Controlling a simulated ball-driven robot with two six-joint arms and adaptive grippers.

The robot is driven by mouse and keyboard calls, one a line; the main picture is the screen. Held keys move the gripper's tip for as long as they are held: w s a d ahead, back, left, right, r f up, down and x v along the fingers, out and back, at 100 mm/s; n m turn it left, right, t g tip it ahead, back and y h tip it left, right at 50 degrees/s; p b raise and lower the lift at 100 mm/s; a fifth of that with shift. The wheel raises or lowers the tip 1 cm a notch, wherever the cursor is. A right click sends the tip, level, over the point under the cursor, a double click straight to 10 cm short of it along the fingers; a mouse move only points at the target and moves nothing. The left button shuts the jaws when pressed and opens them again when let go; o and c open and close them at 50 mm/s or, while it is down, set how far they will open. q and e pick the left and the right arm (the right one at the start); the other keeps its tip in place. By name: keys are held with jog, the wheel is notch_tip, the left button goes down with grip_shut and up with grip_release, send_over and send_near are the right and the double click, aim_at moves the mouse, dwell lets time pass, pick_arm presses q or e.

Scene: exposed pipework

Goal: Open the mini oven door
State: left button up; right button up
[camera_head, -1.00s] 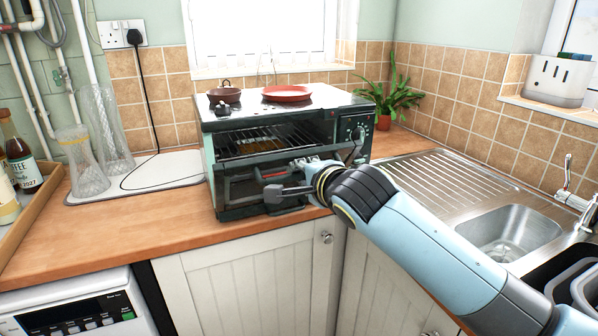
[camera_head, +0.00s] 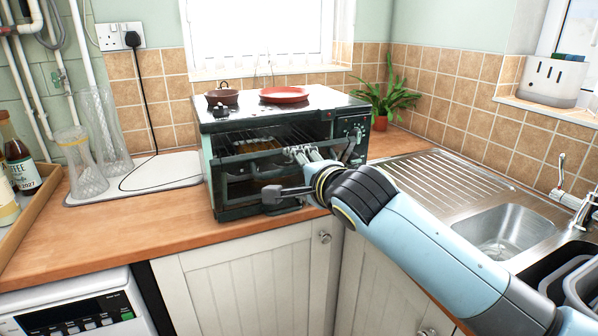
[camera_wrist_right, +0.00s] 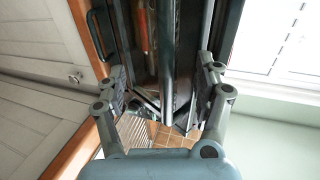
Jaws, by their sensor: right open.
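The mini oven (camera_head: 207,170) stands on the worktop with its front facing me. A wire rack shows in the upper part of its front. A dark bar on the oven door (camera_head: 240,157) crosses the front below the rack. I cannot tell how far the door stands open. My right gripper (camera_head: 294,172) is at the right part of the front, one finger above the other, jaws apart. In the right wrist view, dark bars of the oven front (camera_wrist_right: 168,60) run between its spread fingers (camera_wrist_right: 160,82); contact is unclear. My left gripper is not in view.
A brown pot (camera_head: 223,97) and a red dish (camera_head: 286,95) sit on the oven. A plant (camera_head: 385,100) stands behind right, the sink (camera_head: 508,232) at right. Glass vases (camera_head: 100,140) stand at left. The worktop in front of the oven's left side is clear.

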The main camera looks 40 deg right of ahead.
jog(key=s+a, duration=0.2)
jog(key=s, duration=0.7)
jog(key=shift+p, duration=0.35)
jog(key=shift+s+a, duration=0.1)
dwell(1.0)
